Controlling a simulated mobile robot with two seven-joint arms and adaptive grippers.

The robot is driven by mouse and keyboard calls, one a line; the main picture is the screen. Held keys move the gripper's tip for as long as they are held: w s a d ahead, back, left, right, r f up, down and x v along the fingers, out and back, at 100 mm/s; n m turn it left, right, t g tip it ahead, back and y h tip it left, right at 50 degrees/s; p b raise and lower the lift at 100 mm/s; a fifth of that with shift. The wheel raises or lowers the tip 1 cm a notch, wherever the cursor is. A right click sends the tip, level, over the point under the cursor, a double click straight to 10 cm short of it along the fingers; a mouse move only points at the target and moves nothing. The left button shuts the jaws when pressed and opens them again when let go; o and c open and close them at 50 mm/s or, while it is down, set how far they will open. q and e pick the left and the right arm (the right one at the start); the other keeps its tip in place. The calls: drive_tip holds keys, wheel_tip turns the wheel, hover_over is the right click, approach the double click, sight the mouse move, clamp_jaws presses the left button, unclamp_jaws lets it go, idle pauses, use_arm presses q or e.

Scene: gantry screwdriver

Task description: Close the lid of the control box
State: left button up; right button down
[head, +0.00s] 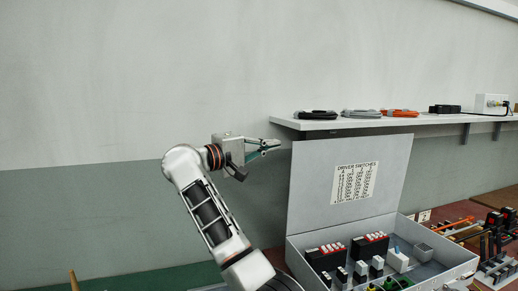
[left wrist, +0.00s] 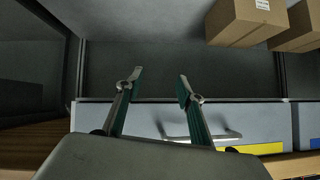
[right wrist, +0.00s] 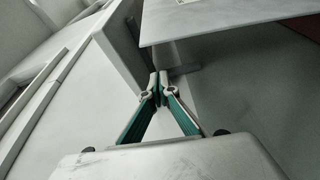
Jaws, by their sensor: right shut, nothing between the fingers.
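The control box (head: 440,262) is a grey box at the lower right of the head view. Its lid (head: 320,210) stands upright at the back of the box, open, with a printed label (head: 354,183) on its inner face. My right gripper (head: 275,145) is just left of the lid's upper left corner, pointing towards it. A small gap seems to lie between them. In the right wrist view its fingertips (right wrist: 159,78) are together and empty. My left gripper (left wrist: 160,77) shows only in the left wrist view, with its fingers apart and nothing between them.
A wall shelf (head: 380,123) runs behind and above the lid, carrying cables (head: 361,113) and small black parts. Switches and connectors fill the box. Other hardware (head: 495,240) stands to its right. The left wrist view shows cardboard boxes (left wrist: 240,22) and a drawer front.

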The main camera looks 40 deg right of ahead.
use_arm(q)
drive_tip(key=shift+w+a+p, duration=0.1)
drive_tip(key=shift+a+p, duration=0.05)
drive_tip(key=shift+p, duration=0.3)
use_arm(e)
drive_tip(key=s, duration=0.1)
drive_tip(key=s+d, duration=0.1)
drive_tip(key=s, duration=0.1)
drive_tip(key=shift+s+d+f, duration=0.15)
drive_tip(key=shift+s+d, duration=0.15)
drive_tip(key=shift+s, duration=0.05)
use_arm(q)
drive_tip(key=shift+s+f, duration=0.1)
drive_tip(key=shift+s, duration=0.1)
